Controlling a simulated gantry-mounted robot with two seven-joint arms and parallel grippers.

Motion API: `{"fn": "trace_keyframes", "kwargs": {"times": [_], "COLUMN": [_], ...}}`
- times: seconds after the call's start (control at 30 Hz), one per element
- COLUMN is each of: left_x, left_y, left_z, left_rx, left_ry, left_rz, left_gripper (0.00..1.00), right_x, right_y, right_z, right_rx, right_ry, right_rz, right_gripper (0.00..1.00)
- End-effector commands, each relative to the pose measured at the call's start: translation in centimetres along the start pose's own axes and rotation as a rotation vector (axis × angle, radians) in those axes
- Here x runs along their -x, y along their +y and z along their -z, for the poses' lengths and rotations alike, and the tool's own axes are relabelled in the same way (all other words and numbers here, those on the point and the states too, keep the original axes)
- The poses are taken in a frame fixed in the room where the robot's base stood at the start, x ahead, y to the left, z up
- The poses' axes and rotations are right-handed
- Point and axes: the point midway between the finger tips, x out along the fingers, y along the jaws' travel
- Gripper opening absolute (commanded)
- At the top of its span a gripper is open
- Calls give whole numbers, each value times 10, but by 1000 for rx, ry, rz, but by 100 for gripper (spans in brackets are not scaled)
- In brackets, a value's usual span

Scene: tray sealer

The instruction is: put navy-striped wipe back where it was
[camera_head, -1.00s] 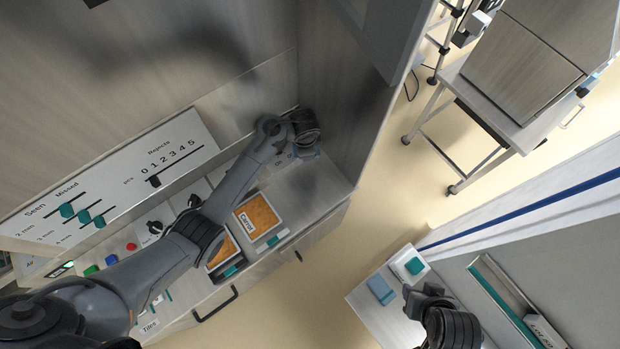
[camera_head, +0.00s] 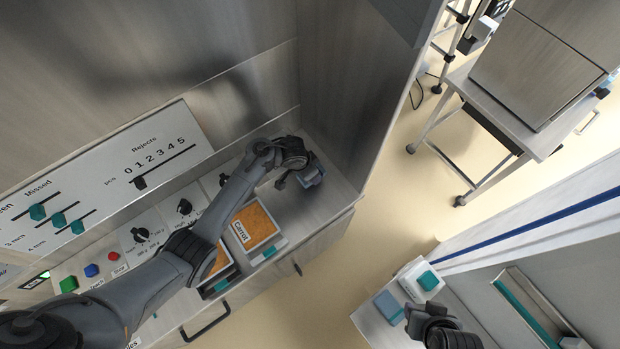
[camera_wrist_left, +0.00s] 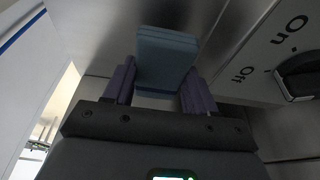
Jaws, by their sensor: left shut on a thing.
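My left gripper (camera_head: 298,180) is above the right end of the steel counter (camera_head: 330,207), near the inner corner, and is shut on a folded blue wipe (camera_head: 313,176). Whether the wipe touches the counter cannot be told. My right gripper (camera_head: 416,312) is at the lower right, beside a second blue folded cloth (camera_head: 388,306) on a pale side surface; its jaws are not clear.
A Carrot tray (camera_head: 254,228) and another orange-filled tray (camera_head: 219,262) stand on the counter left of the wipe. A panel with knobs and buttons (camera_head: 138,236) runs further left. A white box with a teal top (camera_head: 420,281) sits beside the second cloth. A steel wall rises behind.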

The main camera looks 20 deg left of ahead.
Motion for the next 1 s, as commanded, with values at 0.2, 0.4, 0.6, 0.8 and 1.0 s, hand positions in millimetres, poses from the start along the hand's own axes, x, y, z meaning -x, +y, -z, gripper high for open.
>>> {"fn": "trace_keyframes", "kwargs": {"times": [0.2, 0.4, 0.6, 0.8, 1.0], "left_x": [-16, -36, -36, -38, -38], "left_y": [0, 0, 0, 0, 0], "left_z": [-5, -11, -11, -11, -11], "left_rx": [-1, -1, -1, -1, -1], "left_ry": [0, 0, 2, 1, 1], "left_rz": [1, 2, 1, 1, 1], "left_gripper": [32, 32, 32, 63, 82], "right_x": [-8, -16, -15, -15, -15], "right_y": [-1, -1, 0, 1, 1], "right_z": [-2, -5, -5, -5, -5], "right_rx": [-2, -2, 0, 6, 7], "right_ry": [1, 1, 0, -1, -1], "right_rz": [2, 2, 0, -5, -6], "right_gripper": [43, 43, 43, 43, 43]}}
